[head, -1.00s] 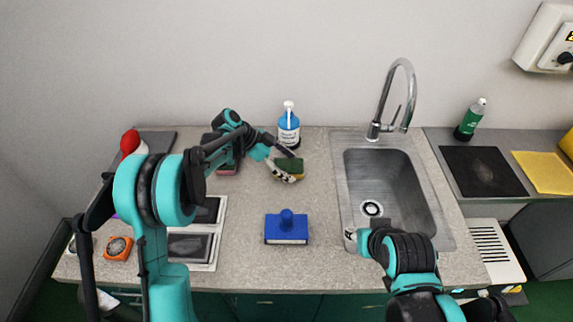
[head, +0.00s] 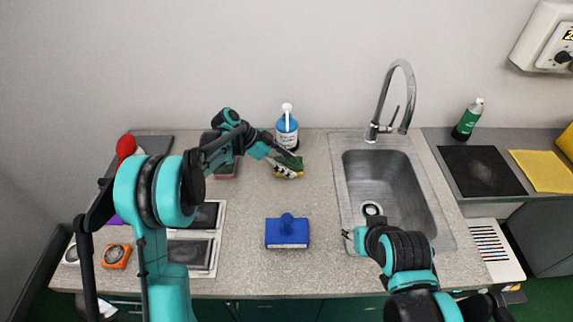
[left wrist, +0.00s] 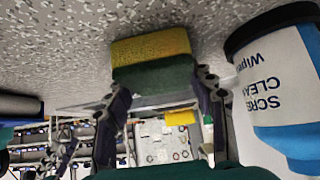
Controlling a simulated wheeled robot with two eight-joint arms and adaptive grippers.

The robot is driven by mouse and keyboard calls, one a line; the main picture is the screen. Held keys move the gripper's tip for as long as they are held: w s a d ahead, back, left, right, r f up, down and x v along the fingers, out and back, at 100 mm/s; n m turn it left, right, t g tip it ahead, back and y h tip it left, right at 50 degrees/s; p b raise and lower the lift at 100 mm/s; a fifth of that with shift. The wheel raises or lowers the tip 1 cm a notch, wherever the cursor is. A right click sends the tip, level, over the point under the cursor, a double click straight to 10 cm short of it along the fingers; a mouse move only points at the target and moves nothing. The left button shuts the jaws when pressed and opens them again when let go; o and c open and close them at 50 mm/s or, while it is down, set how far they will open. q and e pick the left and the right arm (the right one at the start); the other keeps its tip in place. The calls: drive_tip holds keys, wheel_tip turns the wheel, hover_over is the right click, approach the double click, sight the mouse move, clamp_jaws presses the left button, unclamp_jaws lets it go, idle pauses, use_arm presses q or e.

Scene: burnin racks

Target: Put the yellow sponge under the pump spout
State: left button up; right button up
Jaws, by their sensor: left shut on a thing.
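The sponge, yellow with a green layer, is between the fingers of my left gripper (head: 287,168) in the head view. In the left wrist view the sponge (left wrist: 150,47) spans the two fingertips (left wrist: 167,85), its yellow part close to or on the counter; I cannot tell if it touches. The blue pump bottle (head: 287,133) with a white pump head stands upright just behind the gripper, near the wall. The bottle (left wrist: 285,85) is beside the sponge in the wrist view, its spout out of sight. My right gripper (head: 352,237) is over the sink's front left edge; its opening is unclear.
A blue-handled block (head: 287,232) lies on the counter (head: 250,270) in front of the sponge. The sink (head: 385,185) and its tap are to the right. A pinkish item (head: 226,172) is left of the gripper, partly hidden by my arm.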

use_arm(q)
drive_tip(key=shift+w+f, duration=0.1)
drive_tip(key=o, duration=1.2)
drive_tip(key=shift+a, duration=0.1)
drive_tip(key=shift+s+v, duration=0.2)
drive_tip(key=shift+v, duration=1.8)
drive_tip(key=shift+s+v, duration=0.25)
drive_tip(key=shift+v, duration=1.7)
drive_tip(key=shift+r, duration=0.25)
